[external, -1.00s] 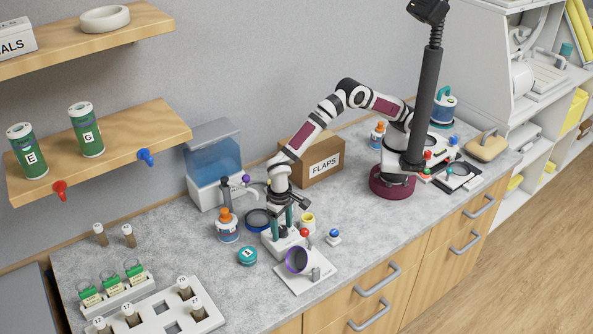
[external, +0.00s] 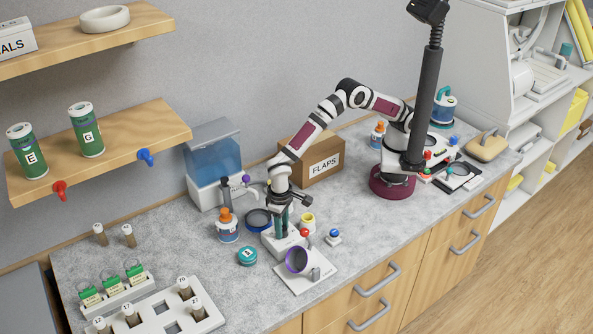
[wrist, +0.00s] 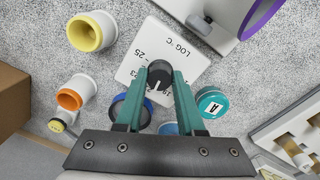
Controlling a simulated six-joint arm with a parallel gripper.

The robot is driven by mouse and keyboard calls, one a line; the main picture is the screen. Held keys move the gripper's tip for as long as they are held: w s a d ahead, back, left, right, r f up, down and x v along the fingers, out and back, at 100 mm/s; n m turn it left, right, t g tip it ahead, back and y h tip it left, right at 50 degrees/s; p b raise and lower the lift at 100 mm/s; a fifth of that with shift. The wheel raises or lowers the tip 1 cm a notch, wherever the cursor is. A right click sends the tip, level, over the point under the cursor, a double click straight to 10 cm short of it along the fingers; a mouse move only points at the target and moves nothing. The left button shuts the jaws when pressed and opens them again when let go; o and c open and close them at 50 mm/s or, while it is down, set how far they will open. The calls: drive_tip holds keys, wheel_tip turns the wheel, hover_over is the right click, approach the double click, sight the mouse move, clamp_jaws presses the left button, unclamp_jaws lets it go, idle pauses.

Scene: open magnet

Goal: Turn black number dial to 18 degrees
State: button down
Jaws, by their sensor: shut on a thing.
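The black number dial (wrist: 159,74) sits on a white device (wrist: 136,66) marked "LOG °C", with printed numbers such as 25 and 23 around the dial. A white pointer line on the dial points toward the bottom of the wrist view, near the 19-side numbers; the exact reading is unclear. My gripper (wrist: 162,84) has its two teal fingers closed on either side of the dial. In the external view, my gripper (external: 282,231) points straight down onto the white device (external: 275,248), and the dial is hidden between the fingers.
A purple-rimmed dish on a white plate (external: 303,280), a teal lidded jar (external: 247,256), an orange-topped bottle (external: 227,228) and a yellow cup (external: 308,221) stand close around. A cardboard box (external: 318,162) is behind.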

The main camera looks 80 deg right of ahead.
sight(284, 230)
drive_tip(key=n, duration=0.6)
drive_tip(key=shift+n, duration=0.3)
drive_tip(key=n, duration=0.6)
drive_tip(key=shift+t, duration=0.3)
drive_tip(key=c, duration=0.5)
unclamp_jaws()
drive_tip(key=r, duration=1.6)
drive_tip(key=shift+s+a, duration=0.2)
drive_tip(key=shift+s, duration=0.05)
drive_tip(key=shift+f, duration=0.1)
